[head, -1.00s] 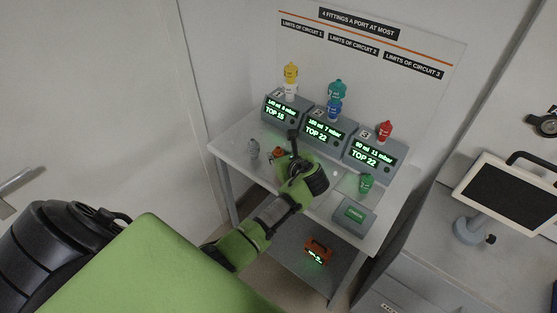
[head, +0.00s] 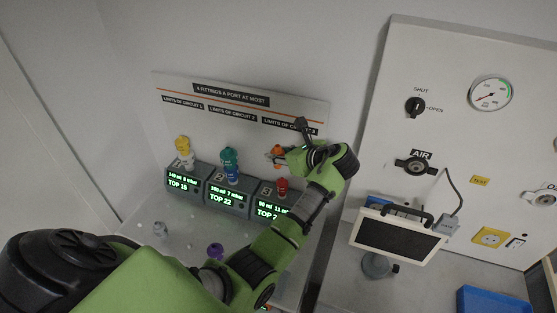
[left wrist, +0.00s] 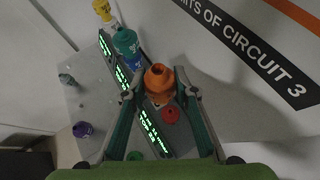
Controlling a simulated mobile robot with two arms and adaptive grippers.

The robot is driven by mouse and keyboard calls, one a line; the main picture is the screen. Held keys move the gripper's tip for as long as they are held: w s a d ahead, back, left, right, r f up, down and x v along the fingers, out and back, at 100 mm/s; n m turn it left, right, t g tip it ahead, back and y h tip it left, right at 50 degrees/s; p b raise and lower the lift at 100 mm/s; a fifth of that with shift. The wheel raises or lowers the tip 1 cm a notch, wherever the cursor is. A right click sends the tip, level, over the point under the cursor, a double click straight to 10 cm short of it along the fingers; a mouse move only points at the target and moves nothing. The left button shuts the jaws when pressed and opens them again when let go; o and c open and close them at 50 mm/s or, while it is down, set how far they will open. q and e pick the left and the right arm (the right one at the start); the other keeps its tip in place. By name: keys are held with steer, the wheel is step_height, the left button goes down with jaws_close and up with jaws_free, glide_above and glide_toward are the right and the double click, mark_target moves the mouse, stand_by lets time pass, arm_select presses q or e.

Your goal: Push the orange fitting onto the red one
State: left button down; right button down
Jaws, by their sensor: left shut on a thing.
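My left gripper (head: 287,153) is shut on the orange fitting (head: 277,151), which it holds in the air in front of the back board. In the left wrist view the orange fitting (left wrist: 160,80) stands between the two fingers. The red fitting (head: 282,185) sits on top of the third grey unit (head: 268,203), below the orange one in the head view. In the left wrist view the red fitting (left wrist: 170,114) shows just below and right of the orange one. The two fittings look apart. My right gripper is not in view.
Unit two bears a teal fitting (head: 229,156) over a blue one (head: 232,174). Unit one bears a yellow fitting (head: 183,144) over a white one. Grey (head: 160,229) and purple (head: 215,250) fittings stand on the table. A monitor (head: 398,236) stands at right.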

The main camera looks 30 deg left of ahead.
mark_target(283, 179)
arm_select(q)
steer(key=shift+w+d+r, duration=0.6)
steer(key=shift+w, duration=0.1)
steer(key=shift+s+f, duration=0.2)
steer(key=shift+s, duration=0.1)
steer(key=shift+a+f, duration=0.1)
steer(key=shift+f, duration=0.15)
steer(key=shift+w+f, duration=0.15)
steer(key=shift+f, duration=0.75)
step_height(283, 179, down, 3)
steer(key=b, duration=0.3)
steer(key=shift+f, duration=0.15)
steer(key=shift+p, duration=0.3)
